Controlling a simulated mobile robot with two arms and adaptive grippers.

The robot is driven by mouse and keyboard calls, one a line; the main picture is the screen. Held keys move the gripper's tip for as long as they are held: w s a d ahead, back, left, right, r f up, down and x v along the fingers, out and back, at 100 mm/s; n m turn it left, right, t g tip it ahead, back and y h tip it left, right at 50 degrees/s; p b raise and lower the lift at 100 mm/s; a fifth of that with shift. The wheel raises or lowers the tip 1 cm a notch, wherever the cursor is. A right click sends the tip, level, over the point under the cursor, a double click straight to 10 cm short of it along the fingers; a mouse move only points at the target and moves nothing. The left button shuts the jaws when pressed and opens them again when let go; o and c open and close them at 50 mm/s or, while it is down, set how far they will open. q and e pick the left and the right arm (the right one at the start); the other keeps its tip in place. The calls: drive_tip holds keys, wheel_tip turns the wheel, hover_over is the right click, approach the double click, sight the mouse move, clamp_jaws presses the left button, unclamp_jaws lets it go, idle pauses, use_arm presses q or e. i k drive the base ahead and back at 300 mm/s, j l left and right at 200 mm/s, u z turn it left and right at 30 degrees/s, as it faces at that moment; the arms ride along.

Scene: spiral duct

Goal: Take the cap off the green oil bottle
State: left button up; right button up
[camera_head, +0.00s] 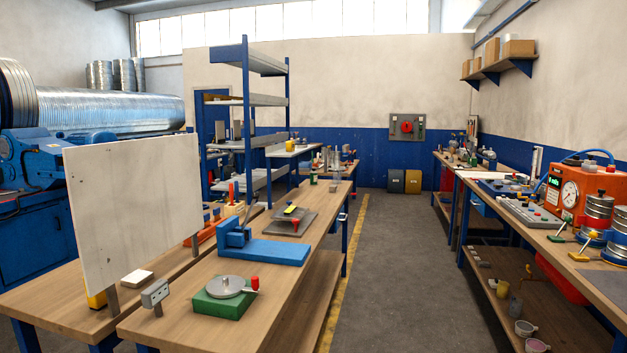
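A small dark green bottle (313,178) stands upright at the far end of the middle wooden workbench (190,265). It is far off and too small to tell whether its top is a cap. Neither of my grippers is in view.
The middle bench holds a green block with a metal disc (224,293), a blue press-like tool (262,247) and a grey plate (292,222). A white board (135,210) stands at left. The floor aisle (395,270) is clear. Right benches hold an orange gauge box (582,194).

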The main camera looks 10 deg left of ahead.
sight(314, 174)
drive_tip(key=i+l+z, duration=0.15)
drive_tip(key=i, duration=0.45)
drive_tip(key=i+l+z, duration=0.1)
drive_tip(key=i+l, duration=0.2)
drive_tip(key=i, duration=0.3)
drive_tip(key=i+l+z, duration=0.15)
drive_tip(key=i, duration=0.45)
drive_tip(key=i+u, duration=0.2)
drive_tip(key=i, duration=3.85)
drive_tip(key=i+u, duration=0.1)
drive_tip(key=i, duration=0.4)
drive_tip(key=i+l+u, duration=0.15)
drive_tip(key=i, duration=0.35)
drive_tip(key=i+l+u, duration=0.1)
drive_tip(key=i, duration=0.4)
drive_tip(key=i+l+u, duration=0.1)
drive_tip(key=i, duration=0.4)
drive_tip(key=i+l+u, duration=0.1)
drive_tip(key=i+u, duration=0.2)
drive_tip(key=u, duration=0.15)
drive_tip(key=i+l+u, duration=0.2)
drive_tip(key=u, duration=0.25)
drive_tip(key=i+l+u, duration=0.25)
drive_tip(key=u, duration=0.2)
drive_tip(key=i+l+u, duration=0.15)
drive_tip(key=l+u, duration=0.3)
drive_tip(key=i+l+u, duration=0.1)
drive_tip(key=l+u, duration=0.35)
drive_tip(key=j, duration=0.1)
